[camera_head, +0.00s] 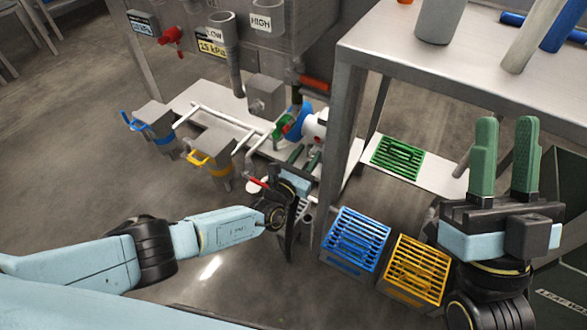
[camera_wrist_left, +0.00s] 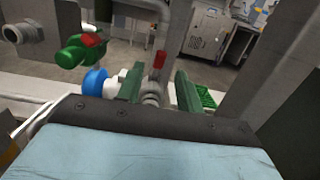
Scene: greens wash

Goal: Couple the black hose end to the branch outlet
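My left gripper (camera_head: 305,153) is low over the white shelf, beside a white fitting (camera_head: 316,124) with a blue disc (camera_head: 298,119). In the left wrist view its green fingers (camera_wrist_left: 157,88) stand apart. A grey ribbed part (camera_wrist_left: 151,92) shows between them, with a gap towards the right finger; I cannot tell whether it is touched. The white fitting (camera_wrist_left: 113,87) and blue disc (camera_wrist_left: 95,80) are left of the fingers. I cannot clearly identify the black hose end or the branch outlet. My right gripper (camera_head: 504,155) is raised at the right, open and empty.
A green valve-like fitting (camera_wrist_left: 72,54) is left of the fingers. A white pipe (camera_head: 225,116) and yellow-handled (camera_head: 199,159) and blue-handled (camera_head: 136,123) units stand left. The steel table (camera_head: 400,45) is right. Blue (camera_head: 357,240), yellow (camera_head: 418,268) and green (camera_head: 397,158) grates lie below it.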

